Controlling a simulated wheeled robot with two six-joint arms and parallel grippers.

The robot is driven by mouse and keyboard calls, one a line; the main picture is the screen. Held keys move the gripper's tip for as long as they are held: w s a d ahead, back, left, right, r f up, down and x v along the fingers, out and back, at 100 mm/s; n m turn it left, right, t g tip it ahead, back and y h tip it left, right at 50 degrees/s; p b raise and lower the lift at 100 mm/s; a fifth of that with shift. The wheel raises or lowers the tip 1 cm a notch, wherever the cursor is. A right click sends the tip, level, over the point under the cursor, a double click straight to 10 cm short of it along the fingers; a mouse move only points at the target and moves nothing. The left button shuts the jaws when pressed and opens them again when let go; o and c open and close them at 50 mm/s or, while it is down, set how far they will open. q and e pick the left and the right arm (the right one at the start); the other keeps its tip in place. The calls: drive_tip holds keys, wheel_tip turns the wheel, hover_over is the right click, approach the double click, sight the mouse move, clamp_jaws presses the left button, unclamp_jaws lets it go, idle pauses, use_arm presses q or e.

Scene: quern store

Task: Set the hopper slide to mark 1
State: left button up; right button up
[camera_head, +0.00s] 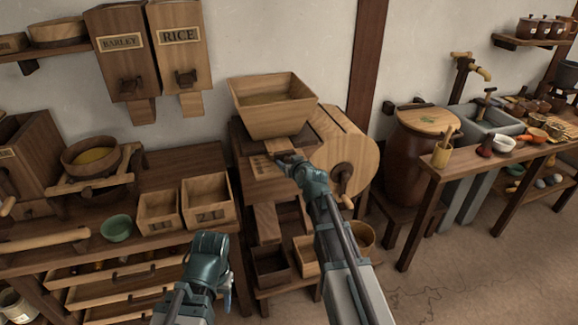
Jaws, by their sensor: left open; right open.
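The wooden hopper (272,103) is an open, tapering box on top of the mill (343,150), which has a round drum and a side crank. Below the hopper is a pale wooden slide part (280,145) with small marks, too small to read. My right gripper (284,160) is open and right at this slide, overlapping its front end. I cannot tell whether it touches the slide, and the gripper hides part of it. My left gripper (210,250) is open and empty, low in front of the left bench, away from the mill.
Two wooden bins (185,208), a green bowl (117,228) and a sieve (92,157) stand on the left bench. Barley (124,60) and rice (180,55) dispensers hang above. Small boxes (271,265) sit below the mill. A lidded barrel (415,150) and sink (488,120) are right.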

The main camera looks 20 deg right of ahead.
drive_tip(key=shift+w+f, duration=0.1)
drive_tip(key=shift+w, duration=0.1)
clamp_jaws()
idle(0.3)
idle(1.1)
